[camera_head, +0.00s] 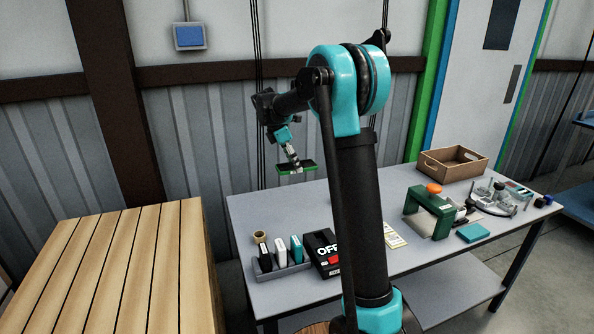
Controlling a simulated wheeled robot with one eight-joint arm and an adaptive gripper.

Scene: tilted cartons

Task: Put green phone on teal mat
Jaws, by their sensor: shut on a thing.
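The green phone (284,169) is a thin dark slab with a bright green edge, seen in the head view left of my arm's thick black column. My gripper (295,164) is shut on it and holds it roughly level, in the air over the back left part of the table. A small flat teal piece (473,232) lies at the table's right front. It may be the teal mat, but I cannot tell for sure. My arm hides the middle of the table.
The grey table (251,208) bears a slotted holder (265,275) with upright devices, a tape roll (259,238) and a black box (321,250) at left. At right are a green clamp-like device (430,211), a cardboard tray (453,164) and metal parts (493,201). A wooden crate (110,270) stands left.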

